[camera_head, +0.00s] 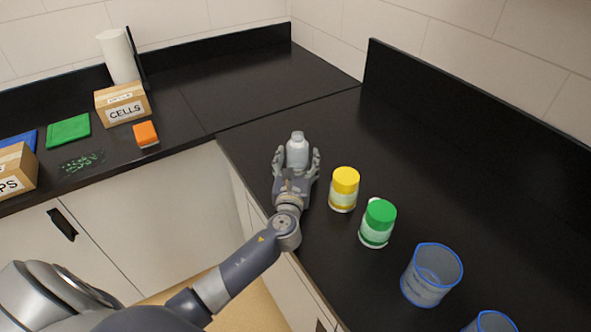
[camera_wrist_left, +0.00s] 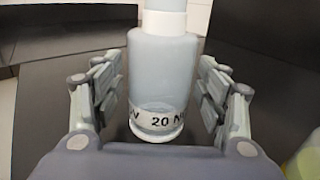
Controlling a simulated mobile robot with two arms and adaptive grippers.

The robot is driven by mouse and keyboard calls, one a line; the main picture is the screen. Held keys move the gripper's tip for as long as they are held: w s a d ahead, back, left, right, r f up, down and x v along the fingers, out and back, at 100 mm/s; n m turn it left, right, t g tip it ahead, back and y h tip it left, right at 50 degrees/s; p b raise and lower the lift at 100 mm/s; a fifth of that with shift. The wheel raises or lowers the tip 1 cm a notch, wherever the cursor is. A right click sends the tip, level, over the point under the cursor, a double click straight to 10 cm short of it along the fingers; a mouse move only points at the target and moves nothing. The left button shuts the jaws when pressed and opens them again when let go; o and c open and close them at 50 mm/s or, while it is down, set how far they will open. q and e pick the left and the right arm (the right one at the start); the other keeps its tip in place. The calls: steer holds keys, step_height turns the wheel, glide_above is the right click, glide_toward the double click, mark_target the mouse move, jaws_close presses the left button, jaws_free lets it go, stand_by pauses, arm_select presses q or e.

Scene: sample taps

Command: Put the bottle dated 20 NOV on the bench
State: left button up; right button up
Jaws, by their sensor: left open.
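A pale, whitish bottle (camera_head: 297,150) stands upright on the black bench (camera_head: 330,128) near its left edge. In the left wrist view the bottle (camera_wrist_left: 160,75) carries a white band reading "20 N", with the rest curving out of sight. My left gripper (camera_head: 297,160) is open, with one finger on each side of the bottle. In the left wrist view a gap shows between the bottle and the fingers of the gripper (camera_wrist_left: 160,98) on both sides. The right gripper is in neither view.
A yellow-lidded jar (camera_head: 344,189), a green-lidded jar (camera_head: 377,223) and blue-rimmed beakers (camera_head: 431,275) stand to the right. A CELLS box (camera_head: 122,103), an orange block (camera_head: 146,134) and a green cloth (camera_head: 69,131) lie on the left counter. The bench behind the bottle is clear.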

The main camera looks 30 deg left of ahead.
arm_select(q)
steer(key=b+v, duration=0.1)
steer(key=v, duration=0.9)
steer(key=shift+s+d, duration=0.1)
steer(key=shift+s, duration=0.15)
steer(key=shift+s+d, duration=0.25)
steer(key=shift+s, duration=0.45)
